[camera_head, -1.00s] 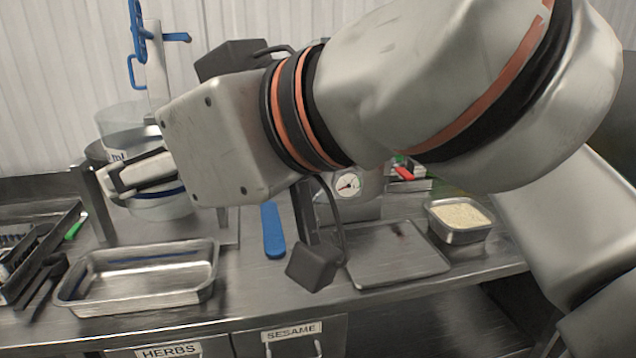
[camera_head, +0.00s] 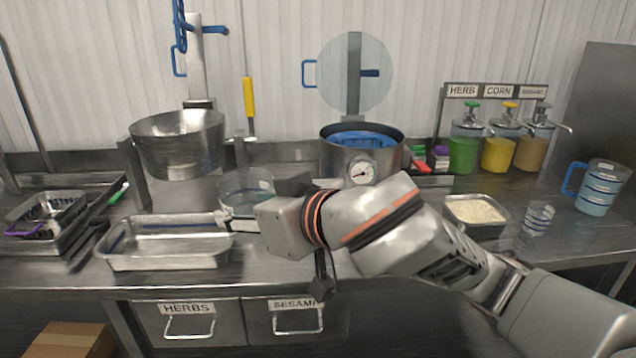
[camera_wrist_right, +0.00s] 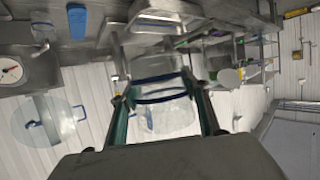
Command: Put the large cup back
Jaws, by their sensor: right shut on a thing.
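The large cup is clear with a blue band. In the head view, the large cup (camera_head: 246,184) is just right of the metal bowl, with its lower part partly hidden by my right gripper (camera_head: 236,217). In the right wrist view, the large cup (camera_wrist_right: 165,115) is between the two fingers of my right gripper (camera_wrist_right: 160,92), which is shut on it. I cannot tell whether the cup touches the counter. My left gripper is not in view.
An empty steel tray (camera_head: 165,245) lies in front, left of the gripper. A metal bowl (camera_head: 180,145) stands behind it, and a pot with a dial (camera_head: 335,165) is behind my arm. A rice pan (camera_head: 475,228), a small cup (camera_head: 537,217) and a blue-handled jug (camera_head: 600,190) are at right.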

